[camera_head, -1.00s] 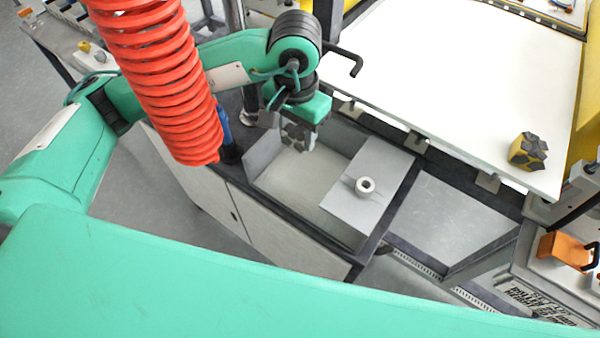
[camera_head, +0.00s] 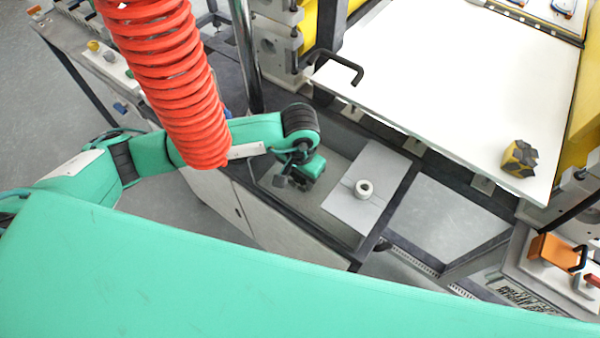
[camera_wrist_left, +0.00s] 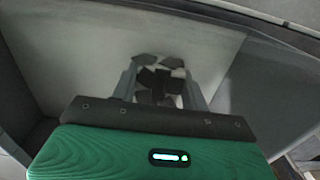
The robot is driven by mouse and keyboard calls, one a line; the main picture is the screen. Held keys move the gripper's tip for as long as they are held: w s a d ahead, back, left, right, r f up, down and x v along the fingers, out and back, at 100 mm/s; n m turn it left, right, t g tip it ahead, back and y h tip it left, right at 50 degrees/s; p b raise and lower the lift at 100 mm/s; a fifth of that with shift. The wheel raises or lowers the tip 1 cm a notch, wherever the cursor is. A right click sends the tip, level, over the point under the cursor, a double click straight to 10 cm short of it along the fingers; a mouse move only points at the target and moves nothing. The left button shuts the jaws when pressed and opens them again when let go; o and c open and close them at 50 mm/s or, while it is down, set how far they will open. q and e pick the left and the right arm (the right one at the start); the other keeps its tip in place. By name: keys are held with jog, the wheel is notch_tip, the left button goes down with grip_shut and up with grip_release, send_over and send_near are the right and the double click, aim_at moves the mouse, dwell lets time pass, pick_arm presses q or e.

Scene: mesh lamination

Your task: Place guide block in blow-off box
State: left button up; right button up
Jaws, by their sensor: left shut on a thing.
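My left gripper (camera_wrist_left: 160,78) is shut on a dark, angular guide block (camera_wrist_left: 160,86) in the left wrist view. The block sits between its two fingers. In the head view the green left wrist reaches down into the open part of the grey blow-off box (camera_head: 325,217) and hides the fingers and block. In the wrist view the box's pale floor (camera_wrist_left: 85,60) lies beneath the block; I cannot tell whether they touch. A similar yellow and dark block (camera_head: 519,158) rests on the white table. My right gripper is not in view.
A light plate (camera_head: 380,165) with a round white fitting (camera_head: 364,188) covers the box's right part. The white table (camera_head: 440,80) and its black handle (camera_head: 340,66) stand behind. A red coiled hose (camera_head: 165,75) hangs at the left. An orange part (camera_head: 550,250) sits at the right.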

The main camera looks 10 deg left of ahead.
pick_arm(q)
jog(key=shift+f+b, duration=0.15)
jog(key=shift+b, duration=0.15)
jog(key=o, duration=1)
jog(key=shift+o, duration=0.2)
jog(key=shift+r+p, duration=0.3)
jog(key=shift+r, duration=0.05)
notch_tip(320, 180, up, 12)
jog(key=b, duration=0.3)
jog(key=shift+f+b, duration=0.15)
jog(key=shift+b, duration=0.25)
